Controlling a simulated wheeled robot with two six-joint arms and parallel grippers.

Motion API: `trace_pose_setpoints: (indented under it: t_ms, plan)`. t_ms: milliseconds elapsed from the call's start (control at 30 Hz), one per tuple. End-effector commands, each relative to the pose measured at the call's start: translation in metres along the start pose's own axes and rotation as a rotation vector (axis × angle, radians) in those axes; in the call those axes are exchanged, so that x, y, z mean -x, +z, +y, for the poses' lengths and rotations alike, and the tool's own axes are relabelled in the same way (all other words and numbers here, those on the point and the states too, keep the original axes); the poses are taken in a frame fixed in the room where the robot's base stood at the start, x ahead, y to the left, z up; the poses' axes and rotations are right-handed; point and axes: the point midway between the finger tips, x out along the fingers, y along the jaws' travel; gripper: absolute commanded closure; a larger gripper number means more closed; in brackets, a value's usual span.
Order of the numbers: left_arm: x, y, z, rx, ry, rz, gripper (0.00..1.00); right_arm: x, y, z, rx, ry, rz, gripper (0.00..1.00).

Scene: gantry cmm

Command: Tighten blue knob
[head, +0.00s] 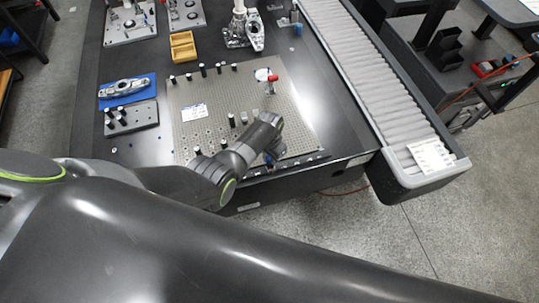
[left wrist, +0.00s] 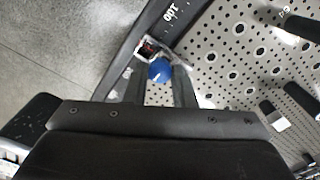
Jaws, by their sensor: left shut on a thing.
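The blue knob (left wrist: 159,70) shows in the left wrist view between the two fingertips of my left gripper (left wrist: 161,80). It sits at the edge of the perforated plate, near a printed scale. In the head view, my left gripper (head: 271,153) reaches down at the plate's front right part, and only a bit of blue shows under it. The gripper is shut on the knob. The knob's base and thread are mostly hidden. My right gripper is not in view.
The perforated plate (head: 215,93) carries several black posts and a red-topped probe (head: 272,79). A dark block with pegs (head: 131,119), a blue tray (head: 127,91) and a yellow block (head: 183,47) stand left and behind. A roller conveyor (head: 370,75) runs along the right.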

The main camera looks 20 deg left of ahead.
Motion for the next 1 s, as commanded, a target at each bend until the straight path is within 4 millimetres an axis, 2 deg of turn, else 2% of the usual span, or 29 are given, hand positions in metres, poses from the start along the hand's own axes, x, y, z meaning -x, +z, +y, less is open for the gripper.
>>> trace_pose_setpoints:
  t_ms: [33,67,233,767,1000]
  plan:
    - [0.0005,-0.0007,-0.0005,0.0,-0.001,0.002,1.0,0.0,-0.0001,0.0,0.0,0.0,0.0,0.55]
    - [0.0005,-0.0007,-0.0005,0.0,-0.001,0.002,0.76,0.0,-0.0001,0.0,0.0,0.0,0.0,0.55]
    - [0.0005,-0.0006,-0.0009,0.001,-0.002,0.002,0.55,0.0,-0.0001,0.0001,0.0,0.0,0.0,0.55]
    - [0.0005,-0.0009,-0.0009,0.007,-0.002,0.003,0.55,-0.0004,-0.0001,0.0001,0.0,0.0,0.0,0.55]
    - [-0.0009,-0.0007,-0.0004,0.128,-0.001,0.003,0.55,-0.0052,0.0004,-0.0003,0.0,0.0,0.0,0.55]
